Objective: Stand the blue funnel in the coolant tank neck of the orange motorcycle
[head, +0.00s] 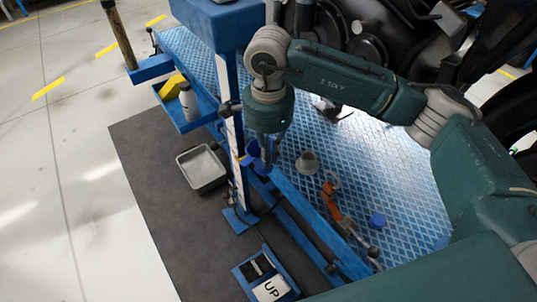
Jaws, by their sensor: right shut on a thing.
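My right gripper (267,146) points down beside the blue post of the lift, above the near edge of the blue tread platform. It is shut on a blue thing, which looks like the blue funnel (254,155); the fingers and the post partly hide it. Dark motorcycle parts (375,35) fill the top right behind my right arm. No orange bodywork shows, and I cannot make out the coolant tank neck. My left gripper is not in view.
On the platform (400,165) stand a beige flanged cup (307,163), an orange-handled tool (332,201) and a small blue cap (377,220). A side tray holds a white bottle (188,100) and a yellow thing (171,87). A grey pan (202,168) lies on the dark mat.

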